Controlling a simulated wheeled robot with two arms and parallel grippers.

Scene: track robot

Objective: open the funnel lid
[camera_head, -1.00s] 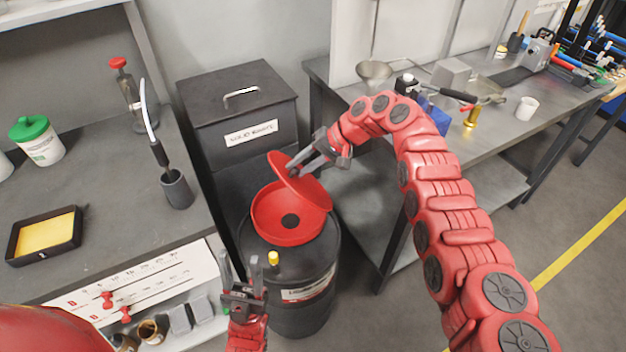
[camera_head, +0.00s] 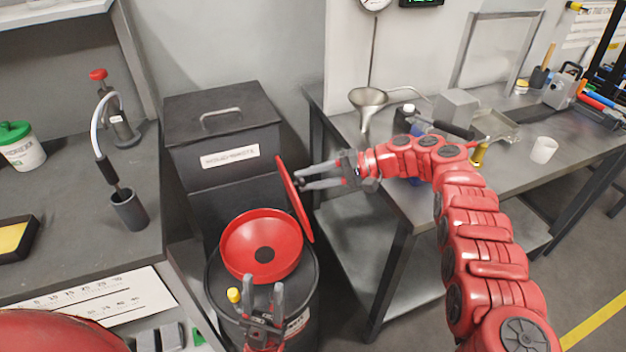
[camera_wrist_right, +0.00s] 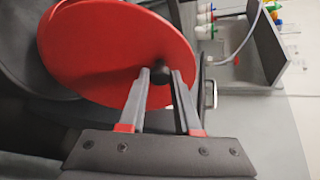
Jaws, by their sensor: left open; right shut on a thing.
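The red funnel (camera_head: 258,236) sits on top of a black drum (camera_head: 308,290), its round bowl open with a dark hole in the middle. Its red lid (camera_head: 293,198) stands up nearly vertical at the right rim, seen almost edge-on in the head view. My right gripper (camera_head: 300,180) is at the lid's right face. In the right wrist view its fingers (camera_wrist_right: 160,78) are shut on the lid's small black knob (camera_wrist_right: 158,94), with the red lid (camera_wrist_right: 105,50) behind them. My left gripper (camera_head: 262,292) is open and empty, in front of the funnel.
A black waste bin (camera_head: 225,120) stands behind the drum. A grey bench (camera_head: 70,215) is close on the left. On the right, a workbench (camera_head: 395,190) carries a metal funnel (camera_head: 368,98) and a white cup (camera_head: 543,149). A yellow cap (camera_head: 234,295) sits on the drum.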

